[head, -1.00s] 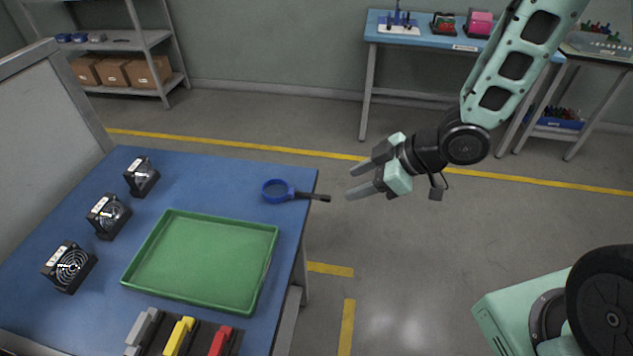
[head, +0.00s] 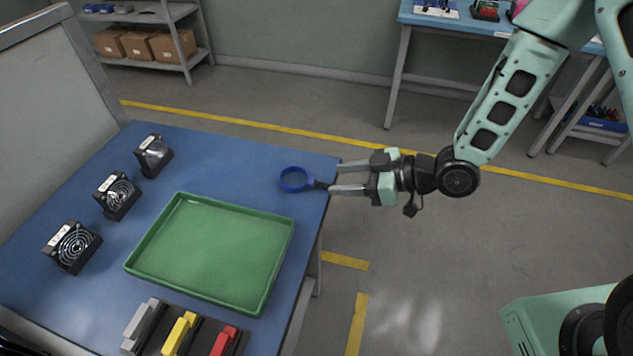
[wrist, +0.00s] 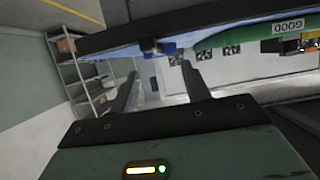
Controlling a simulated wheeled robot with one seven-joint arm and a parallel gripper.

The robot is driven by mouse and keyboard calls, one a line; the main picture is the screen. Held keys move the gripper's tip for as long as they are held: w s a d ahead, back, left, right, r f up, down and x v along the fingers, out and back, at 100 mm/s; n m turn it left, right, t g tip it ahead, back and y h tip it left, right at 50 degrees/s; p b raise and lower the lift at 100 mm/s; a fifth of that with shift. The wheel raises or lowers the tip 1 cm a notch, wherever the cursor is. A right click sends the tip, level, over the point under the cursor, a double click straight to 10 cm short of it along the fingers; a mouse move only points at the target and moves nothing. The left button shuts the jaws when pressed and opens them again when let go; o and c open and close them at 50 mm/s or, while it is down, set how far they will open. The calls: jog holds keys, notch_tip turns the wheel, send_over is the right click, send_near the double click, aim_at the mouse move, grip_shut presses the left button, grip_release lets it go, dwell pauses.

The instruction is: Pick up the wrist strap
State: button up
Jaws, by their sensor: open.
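The wrist strap (head: 294,179) is a blue ring with a dark tail. It lies near the right edge of the blue table, its tail pointing right toward my gripper. My gripper (head: 333,179) is open, with its fingers pointing left at the table's right edge. The fingertips are close to the strap's tail; I cannot tell if they touch or straddle it. In the wrist view, the strap's dark end and some blue (wrist: 152,46) show ahead between the two open fingers, at the table edge.
A green tray (head: 285,262) sits on the blue table (head: 230,160) left of my gripper. Several black fans (head: 117,196) stand along the left side. Grey, yellow and red clips (head: 181,333) are at the front.

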aim_at(315, 181)
jog(key=shift+p+x, duration=0.4)
jog(key=shift+x, duration=2.65)
jog(key=shift+w, duration=0.1)
grip_shut()
